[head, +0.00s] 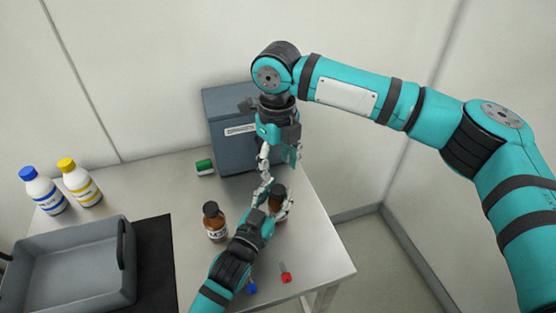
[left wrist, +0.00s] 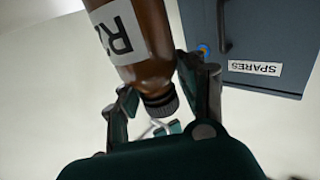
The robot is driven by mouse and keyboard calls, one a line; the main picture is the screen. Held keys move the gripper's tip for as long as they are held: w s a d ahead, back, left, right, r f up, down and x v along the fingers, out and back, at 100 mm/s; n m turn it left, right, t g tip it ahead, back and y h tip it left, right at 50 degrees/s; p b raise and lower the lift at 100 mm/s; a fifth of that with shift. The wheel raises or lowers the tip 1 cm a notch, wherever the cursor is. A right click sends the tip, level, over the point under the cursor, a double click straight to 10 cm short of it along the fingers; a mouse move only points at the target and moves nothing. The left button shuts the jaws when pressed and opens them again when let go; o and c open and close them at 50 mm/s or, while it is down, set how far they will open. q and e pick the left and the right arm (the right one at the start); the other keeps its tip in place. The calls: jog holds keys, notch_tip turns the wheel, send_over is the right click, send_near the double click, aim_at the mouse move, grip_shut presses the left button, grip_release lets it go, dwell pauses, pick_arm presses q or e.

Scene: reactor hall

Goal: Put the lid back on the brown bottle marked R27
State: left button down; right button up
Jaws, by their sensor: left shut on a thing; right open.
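A brown bottle (head: 281,205) stands on the right part of the metal table, partly hidden by grippers. The left wrist view shows it upside down in the picture, its white label (left wrist: 119,33) beginning with R and the rest cut off. A dark ribbed piece (left wrist: 160,104) that looks like a lid sits at its neck end. My left gripper (head: 271,207) is shut on this bottle. My right gripper (head: 266,172) is open, pointing down just above the neck; I cannot tell whether it touches. Another brown bottle (head: 215,228) with a black lid stands to the left.
A grey-blue cabinet (head: 225,155), labelled SPARES in the wrist view, stands behind. A green-and-white object (head: 204,167) lies beside it. A red object (head: 286,272) and a blue one (head: 252,287) lie in front. Blue-capped (head: 44,193) and yellow-capped (head: 80,184) bottles and a grey tray (head: 70,240) are left.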

aim_at(278, 189)
notch_tip(278, 189, down, 8)
jog(key=shift+r, duration=0.1)
dwell(0.4)
grip_shut()
jog(key=m, duration=0.3)
jog(key=shift+w+d, duration=0.1)
jog(key=shift+o, duration=0.3)
grip_release()
jog(key=shift+r, duration=0.1)
jog(key=shift+r, duration=2.2)
